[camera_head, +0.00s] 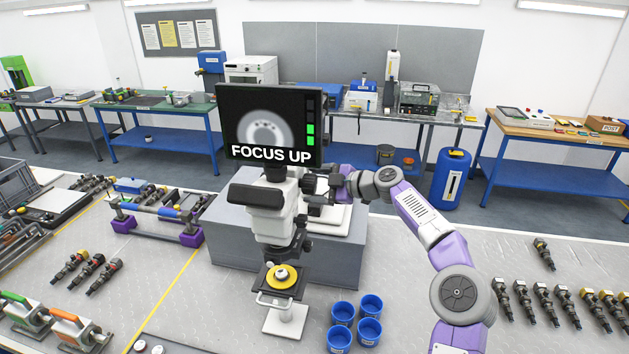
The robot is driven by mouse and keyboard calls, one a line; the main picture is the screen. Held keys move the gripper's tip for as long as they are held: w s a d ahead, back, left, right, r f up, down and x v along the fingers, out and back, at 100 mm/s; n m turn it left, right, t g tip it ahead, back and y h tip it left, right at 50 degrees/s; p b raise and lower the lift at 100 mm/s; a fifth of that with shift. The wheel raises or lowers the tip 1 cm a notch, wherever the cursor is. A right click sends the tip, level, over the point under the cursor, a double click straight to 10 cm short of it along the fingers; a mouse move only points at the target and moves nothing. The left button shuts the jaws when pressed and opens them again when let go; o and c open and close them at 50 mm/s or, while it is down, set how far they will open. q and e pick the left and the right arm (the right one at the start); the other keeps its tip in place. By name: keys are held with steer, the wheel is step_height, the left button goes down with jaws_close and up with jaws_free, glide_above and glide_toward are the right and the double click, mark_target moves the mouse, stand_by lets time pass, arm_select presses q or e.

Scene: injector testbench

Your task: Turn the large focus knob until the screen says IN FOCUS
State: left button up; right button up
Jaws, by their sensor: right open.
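The microscope (271,218), white and black, stands on the bench at the middle. Its screen (268,125) reads FOCUS UP, over a blurred grey ring, with green bars at the right edge. The large focus knob (309,185) is a dark round part on the microscope's right side, partly hidden. My right gripper (322,190) reaches in from the right and is open at the knob. I cannot tell if its fingers touch the knob. A yellow round part (282,276) sits on the stage below the lens. My left gripper is out of view.
Several blue cups (342,312) stand right of the microscope base. A grey block (228,245) is behind it. Several injectors lie on the bench at left (92,264) and right (541,290). An injector rack (158,212) with purple feet stands at left.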

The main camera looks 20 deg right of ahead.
steer(key=shift+w+a+f, duration=0.1)
steer(key=shift+w+a, duration=0.05)
steer(key=shift+w, duration=0.05)
steer(key=c, duration=1)
steer(key=shift+r+m+g+p, duration=0.25)
steer(key=shift+m+g+p, duration=0.25)
steer(key=shift+m+p, duration=0.5)
steer(key=shift+f+m+g+y+p, duration=0.15)
steer(key=shift+m+g+y+p, duration=0.2)
steer(key=shift+p, duration=0.4)
steer(key=o, duration=1)
